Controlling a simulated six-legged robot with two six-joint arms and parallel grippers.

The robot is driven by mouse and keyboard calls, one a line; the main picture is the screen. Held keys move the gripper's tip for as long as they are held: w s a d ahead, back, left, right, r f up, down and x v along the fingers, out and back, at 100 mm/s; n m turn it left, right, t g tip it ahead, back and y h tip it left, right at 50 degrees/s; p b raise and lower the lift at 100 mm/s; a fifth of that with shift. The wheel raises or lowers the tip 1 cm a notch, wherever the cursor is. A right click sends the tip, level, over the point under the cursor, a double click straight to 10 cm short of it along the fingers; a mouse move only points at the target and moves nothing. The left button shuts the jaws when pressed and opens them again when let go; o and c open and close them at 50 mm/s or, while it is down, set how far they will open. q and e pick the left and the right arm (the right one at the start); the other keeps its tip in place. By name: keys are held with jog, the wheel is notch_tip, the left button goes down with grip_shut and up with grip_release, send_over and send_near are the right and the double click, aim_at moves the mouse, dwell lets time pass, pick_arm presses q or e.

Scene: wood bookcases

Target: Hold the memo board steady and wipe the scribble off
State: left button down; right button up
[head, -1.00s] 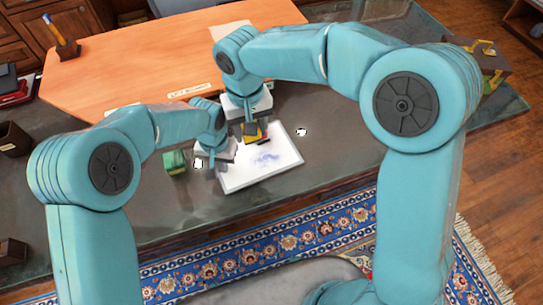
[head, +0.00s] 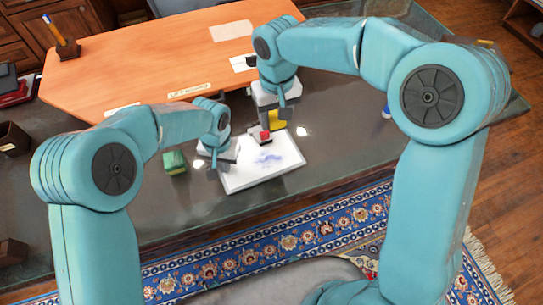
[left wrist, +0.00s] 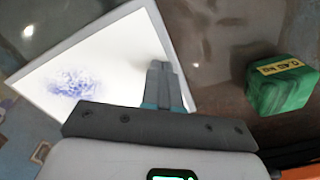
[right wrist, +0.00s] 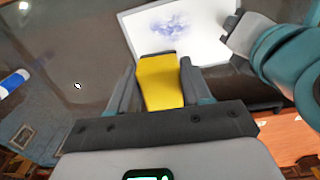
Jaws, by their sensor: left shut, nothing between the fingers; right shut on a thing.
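The white memo board (head: 243,180) lies on the dark desk, with a blue scribble (head: 268,160) near its middle. The scribble also shows in the left wrist view (left wrist: 73,84) and the right wrist view (right wrist: 170,25). My left gripper (head: 214,170) is shut and empty at the board's left edge; its fingertips (left wrist: 162,72) overlap that edge, but contact is unclear. My right gripper (right wrist: 158,75) is shut on a yellow block (right wrist: 160,85), at the board's far edge. A small red and dark piece (head: 265,136) shows beside the yellow block; whether they are joined is unclear.
A green block (head: 175,162) with a yellow label stands left of the board. A blue and white cylinder (right wrist: 14,83) lies off to the right in the head view. A raised wooden top (head: 130,60) bounds the far side; a patterned rug (head: 290,243) lies below the near edge.

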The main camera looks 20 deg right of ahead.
pick_arm(q)
jog(key=shift+s+a+f, duration=0.15)
jog(key=shift+s+f, duration=0.05)
jog(key=shift+f, duration=0.1)
pick_arm(e)
jog(key=d, duration=0.5)
jog(key=s+a+f, duration=0.1)
jog(key=a, duration=1)
jog(key=shift+s+a+f, duration=0.25)
jog(key=shift+a+f, duration=0.05)
dwell(0.5)
jog(key=shift+r, duration=2.8)
